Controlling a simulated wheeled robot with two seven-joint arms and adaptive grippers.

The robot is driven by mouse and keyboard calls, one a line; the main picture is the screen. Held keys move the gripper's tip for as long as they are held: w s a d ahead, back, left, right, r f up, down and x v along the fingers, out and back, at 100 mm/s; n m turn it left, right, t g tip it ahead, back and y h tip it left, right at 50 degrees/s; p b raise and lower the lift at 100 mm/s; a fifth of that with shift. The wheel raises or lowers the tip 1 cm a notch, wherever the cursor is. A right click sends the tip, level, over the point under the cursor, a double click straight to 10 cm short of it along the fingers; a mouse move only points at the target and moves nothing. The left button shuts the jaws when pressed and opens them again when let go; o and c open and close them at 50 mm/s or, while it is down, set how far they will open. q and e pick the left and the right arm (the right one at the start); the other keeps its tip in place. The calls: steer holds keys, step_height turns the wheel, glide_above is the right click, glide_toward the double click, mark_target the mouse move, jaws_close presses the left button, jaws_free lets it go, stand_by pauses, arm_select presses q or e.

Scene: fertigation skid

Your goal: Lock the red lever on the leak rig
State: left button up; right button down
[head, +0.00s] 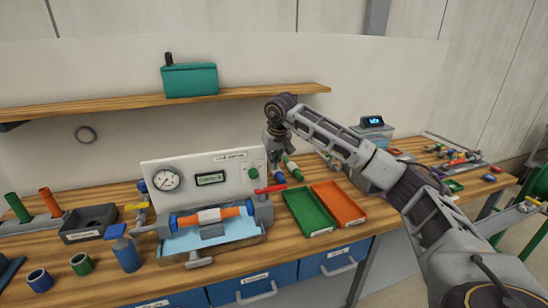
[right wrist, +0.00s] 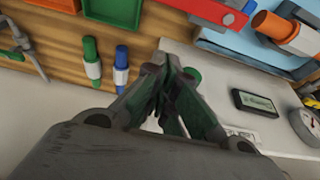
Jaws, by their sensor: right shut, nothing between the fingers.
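The leak rig (head: 205,170) stands on the bench with a white panel, a round gauge, a small display and a green knob. An orange pipe (head: 185,219) with a white middle lies across its light-blue tray. The red lever (head: 271,189) lies roughly level atop the grey block at the rig's right end. It also shows at the top of the right wrist view (right wrist: 205,10). My right gripper (head: 274,163) is shut and empty, above the lever near the panel's right edge, apart from the lever. It also shows in the right wrist view (right wrist: 170,80). My left gripper is out of view.
A green tray (head: 309,211) and an orange tray (head: 339,204) lie right of the rig. Two capped tubes, one green-and-white (right wrist: 91,60) and one blue-and-white (right wrist: 121,67), are near my right gripper. A yellow-handled valve (head: 138,207) is at the rig's left. A shelf (head: 240,94) runs above.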

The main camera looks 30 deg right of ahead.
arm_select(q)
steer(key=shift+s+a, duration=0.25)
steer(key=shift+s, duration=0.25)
arm_select(e)
steer(key=f, duration=0.1)
steer(key=s+f, duration=0.1)
steer(key=f, duration=0.1)
steer(key=s+f, duration=0.1)
steer(key=f, duration=0.1)
steer(key=shift+a+f, duration=0.2)
steer(key=shift+f, duration=0.05)
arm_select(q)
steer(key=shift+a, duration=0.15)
